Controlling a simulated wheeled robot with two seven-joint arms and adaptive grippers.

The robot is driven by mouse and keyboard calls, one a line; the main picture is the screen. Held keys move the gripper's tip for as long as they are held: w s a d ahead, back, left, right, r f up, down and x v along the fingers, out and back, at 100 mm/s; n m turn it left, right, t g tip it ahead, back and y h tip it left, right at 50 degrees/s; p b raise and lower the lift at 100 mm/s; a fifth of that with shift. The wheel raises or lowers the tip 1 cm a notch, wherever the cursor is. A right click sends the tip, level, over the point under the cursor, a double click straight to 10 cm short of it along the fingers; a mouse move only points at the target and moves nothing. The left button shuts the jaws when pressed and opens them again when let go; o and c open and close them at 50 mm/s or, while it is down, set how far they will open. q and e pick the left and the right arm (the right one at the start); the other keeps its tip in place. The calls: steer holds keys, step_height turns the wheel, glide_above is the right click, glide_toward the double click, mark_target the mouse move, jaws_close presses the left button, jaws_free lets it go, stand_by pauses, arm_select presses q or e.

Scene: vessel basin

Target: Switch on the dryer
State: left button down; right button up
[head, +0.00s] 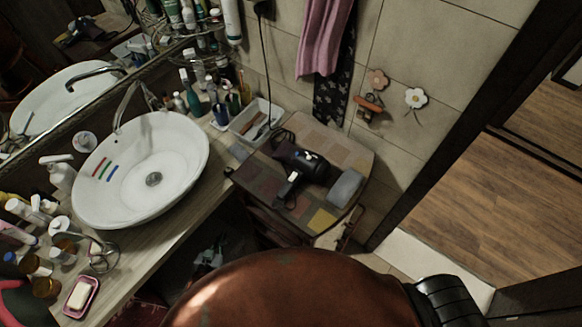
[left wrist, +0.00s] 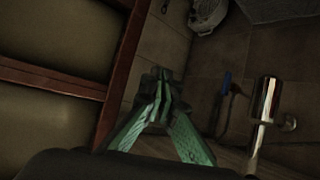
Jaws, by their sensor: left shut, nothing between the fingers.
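A black hair dryer (head: 300,163) lies on a small patterned cabinet top (head: 345,150) right of the basin, in the head view. Its handle (head: 287,190) points toward the front, with a light patch on it that may be the switch. Its cord is beside it at the back. In the left wrist view my left gripper (left wrist: 158,92) has greenish fingers that are together and empty, low near a tiled floor and away from the dryer. The dryer is not in that view. My right gripper is in neither view.
A white basin (head: 140,165) stands on the wooden counter at left, with several bottles around it. A white tray (head: 257,122) and a grey box (head: 345,188) are close to the dryer. The left wrist view shows a reddish frame (left wrist: 122,75) and a metal cylinder (left wrist: 265,100).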

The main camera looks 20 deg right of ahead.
arm_select(q)
steer(key=d+r+m+t+h+p, duration=0.1)
steer(key=d+r+h+p, duration=0.3)
steer(key=r, duration=0.7)
steer(key=d+r+m+p, duration=0.1)
steer(key=d+r, duration=0.4)
steer(key=r, duration=0.6)
steer(key=d+r+t+h+p, duration=0.1)
steer(key=d+r+h+p, duration=0.3)
steer(key=r, duration=0.8)
steer(key=s+d+r+m+g+h, duration=0.1)
steer(key=s+d+r+m+h, duration=0.1)
steer(key=d, duration=0.4)
steer(key=shift+s+d+r+m+b, duration=0.3)
steer(key=shift+s+d+r+b, duration=0.15)
steer(key=shift+s, duration=0.4)
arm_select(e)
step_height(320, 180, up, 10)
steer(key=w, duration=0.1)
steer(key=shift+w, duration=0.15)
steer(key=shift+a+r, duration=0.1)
